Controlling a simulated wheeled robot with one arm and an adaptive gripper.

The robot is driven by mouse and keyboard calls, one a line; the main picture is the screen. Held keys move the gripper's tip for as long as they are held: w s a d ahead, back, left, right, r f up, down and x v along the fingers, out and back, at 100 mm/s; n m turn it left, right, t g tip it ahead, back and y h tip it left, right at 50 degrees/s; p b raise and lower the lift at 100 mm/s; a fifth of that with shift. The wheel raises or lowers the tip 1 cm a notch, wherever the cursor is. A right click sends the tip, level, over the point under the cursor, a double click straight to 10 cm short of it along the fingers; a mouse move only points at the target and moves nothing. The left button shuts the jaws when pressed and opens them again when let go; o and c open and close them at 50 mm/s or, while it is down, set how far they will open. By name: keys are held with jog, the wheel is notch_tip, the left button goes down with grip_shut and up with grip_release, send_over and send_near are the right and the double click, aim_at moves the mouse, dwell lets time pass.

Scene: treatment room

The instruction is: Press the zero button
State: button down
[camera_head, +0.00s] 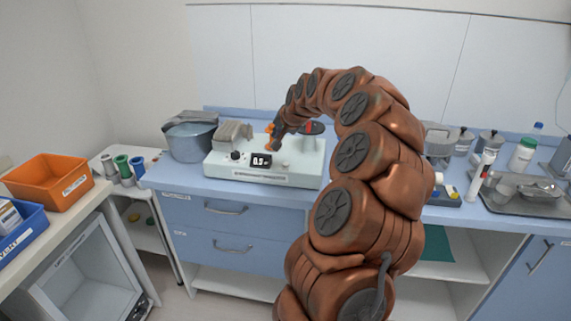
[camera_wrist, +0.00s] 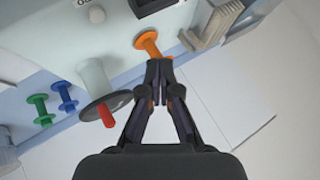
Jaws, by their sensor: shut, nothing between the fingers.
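A white bench device (camera_head: 250,178) stands on the blue counter, with a lit display (camera_head: 262,160) reading about 0.5 and a black knob (camera_head: 236,155) to its left. Its display also shows at the top edge of the wrist view (camera_wrist: 152,6). I cannot make out which control is marked zero. My gripper (camera_head: 277,139) is shut and empty, above the device behind the display. In the wrist view my fingertips (camera_wrist: 158,68) are close to an orange flanged post (camera_wrist: 149,42); I cannot tell whether they touch.
A red-handled part with a dark disc (camera_wrist: 100,109) is left of my fingers in the wrist view. Green (camera_wrist: 40,107) and blue (camera_wrist: 66,97) flanged posts lie farther left. A grey basin (camera_head: 190,140) stands left of the device. A metal tray (camera_head: 528,207) is at the right.

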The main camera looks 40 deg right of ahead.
jog(key=d, duration=0.3)
jog(key=shift+s+d+f+m+h, duration=0.25)
jog(key=shift+s+m+h, duration=0.05)
jog(key=shift+m, duration=0.1)
jog(key=b, duration=0.2)
send_over(287, 164)
notch_tip(287, 164, down, 8)
jog(key=shift+s+a+r, duration=0.1)
jog(key=shift+r, duration=0.1)
jog(key=shift+f, duration=0.6)
jog(key=shift+f+b, duration=0.15)
jog(key=shift+b, duration=0.25)
dwell(0.6)
jog(key=shift+f+b, duration=0.25)
jog(key=shift+b, duration=0.05)
